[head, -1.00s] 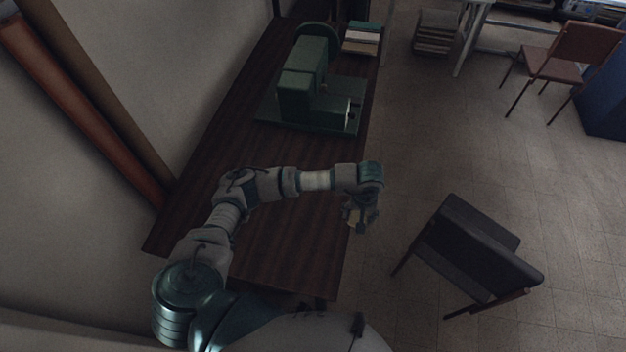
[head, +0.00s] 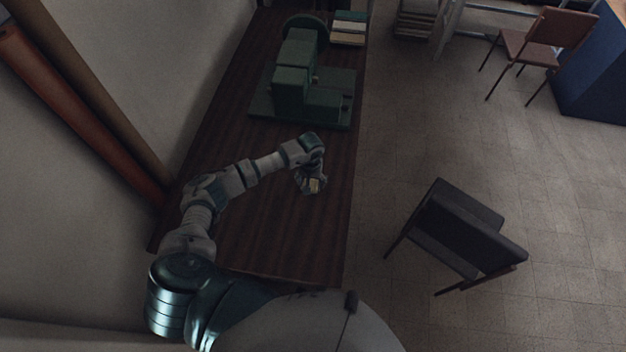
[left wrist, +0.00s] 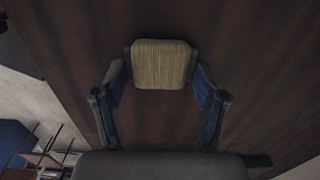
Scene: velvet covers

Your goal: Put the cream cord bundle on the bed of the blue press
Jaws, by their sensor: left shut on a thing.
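The cream cord bundle (head: 315,186) is held by my left gripper (head: 312,180), which is over the dark wooden table. In the left wrist view the bundle (left wrist: 161,64) is a ribbed, rounded block between the two fingers, and the gripper is shut on it. The press (head: 293,88) stands farther back on the table and looks dark green rather than blue. Its flat base (head: 268,108) shows around the body. The gripper is nearer to me than the press and apart from it. My right gripper is not in view.
Stacked books (head: 348,28) lie behind the press on the table (head: 205,130). A wall runs along the table's left side. A dark chair (head: 455,230) stands on the floor to the right, with a brown chair (head: 540,50) and blue cabinet (head: 595,75) farther off.

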